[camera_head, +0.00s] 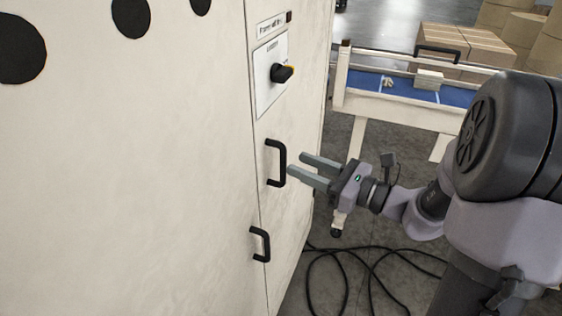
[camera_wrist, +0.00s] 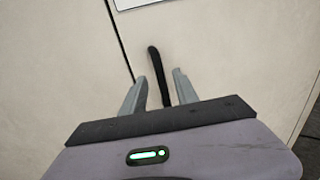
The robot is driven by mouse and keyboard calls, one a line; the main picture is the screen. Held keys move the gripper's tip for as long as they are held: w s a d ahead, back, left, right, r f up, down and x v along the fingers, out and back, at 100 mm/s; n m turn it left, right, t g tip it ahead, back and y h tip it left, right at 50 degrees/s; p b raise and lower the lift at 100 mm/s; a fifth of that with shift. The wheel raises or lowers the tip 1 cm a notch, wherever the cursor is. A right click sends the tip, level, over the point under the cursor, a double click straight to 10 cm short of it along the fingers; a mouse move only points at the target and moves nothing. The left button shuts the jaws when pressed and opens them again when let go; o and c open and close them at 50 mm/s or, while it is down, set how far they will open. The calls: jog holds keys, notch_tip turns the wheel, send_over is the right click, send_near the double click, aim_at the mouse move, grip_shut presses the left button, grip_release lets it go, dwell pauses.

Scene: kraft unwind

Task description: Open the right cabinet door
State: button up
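The cabinet's right door (camera_head: 290,215) is a narrow cream panel, flush with the wide left panel (camera_head: 130,180) along a thin seam. A black upright handle (camera_head: 275,163) is on the right door beside the seam. A second black handle (camera_head: 260,244) sits lower, close to the seam. My gripper (camera_head: 296,164) is open, with its two grey fingers pointing at the upper handle. In the wrist view, the black handle (camera_wrist: 157,72) shows between the open fingers of my gripper (camera_wrist: 157,88). I cannot tell whether the fingers touch it.
A black rotary switch (camera_head: 282,73) on a white plate sticks out above the upper handle. Black cables (camera_head: 360,262) lie looped on the floor right of the cabinet. A blue-topped conveyor (camera_head: 400,88) with boxes stands behind.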

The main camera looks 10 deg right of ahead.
aim_at(283, 180)
jog(key=x, duration=0.5)
jog(key=shift+w+a+b, duration=0.2)
jog(key=shift+a+b, duration=0.05)
jog(key=shift+b, duration=0.05)
jog(key=shift+c, duration=0.5)
grip_shut()
dwell(0.5)
